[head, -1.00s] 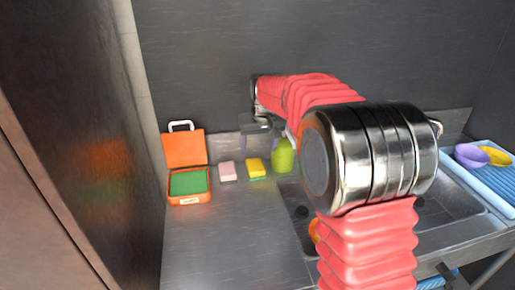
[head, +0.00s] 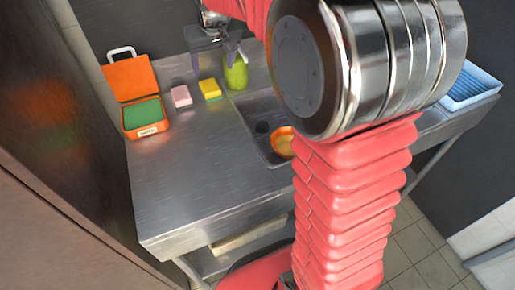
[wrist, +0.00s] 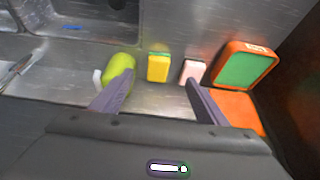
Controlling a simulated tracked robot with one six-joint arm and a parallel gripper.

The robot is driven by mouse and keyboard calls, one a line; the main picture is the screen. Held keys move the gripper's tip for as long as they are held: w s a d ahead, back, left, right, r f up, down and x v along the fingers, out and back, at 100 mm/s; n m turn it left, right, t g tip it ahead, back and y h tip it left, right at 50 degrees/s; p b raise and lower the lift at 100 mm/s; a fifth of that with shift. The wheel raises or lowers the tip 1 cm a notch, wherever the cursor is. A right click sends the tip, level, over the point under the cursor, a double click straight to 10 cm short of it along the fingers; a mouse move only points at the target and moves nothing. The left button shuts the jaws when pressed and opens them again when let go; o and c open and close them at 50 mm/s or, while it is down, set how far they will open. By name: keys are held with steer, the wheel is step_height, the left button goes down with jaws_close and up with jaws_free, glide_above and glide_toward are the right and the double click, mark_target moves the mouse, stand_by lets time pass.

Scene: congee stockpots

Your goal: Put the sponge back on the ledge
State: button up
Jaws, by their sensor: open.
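A yellow sponge with a green underside (head: 210,89) lies on the steel counter (head: 185,160) toward the back; it also shows in the wrist view (wrist: 158,68). A pink sponge (head: 181,96) lies just left of it, and appears right of it in the wrist view (wrist: 194,72). My gripper (head: 217,45) is above and behind the sponges. In the wrist view its two purple fingers (wrist: 150,95) are spread wide and empty, with the sponges past the fingertips. A separate ledge is not clear to me; the strip along the back wall is partly hidden.
A green bottle (head: 236,73) stands right of the yellow sponge. An open orange case with a green inside (head: 128,78) is at the left. An orange bowl-like thing (head: 281,142) is in the sink (head: 252,120). A blue rack (head: 472,88) is at the right. The front-left counter is clear.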

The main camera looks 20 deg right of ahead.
steer(key=s+r, duration=0.2)
steer(key=s, duration=0.7)
steer(key=s+r, duration=0.2)
steer(key=s, duration=0.6)
steer(key=s+f, duration=0.2)
steer(key=s, duration=0.6)
steer(key=s+f+t, duration=0.1)
steer(key=s+f, duration=0.2)
steer(key=s, duration=0.5)
steer(key=shift+a+f, duration=0.2)
steer(key=shift+a, duration=0.05)
steer(key=shift+w, duration=0.1)
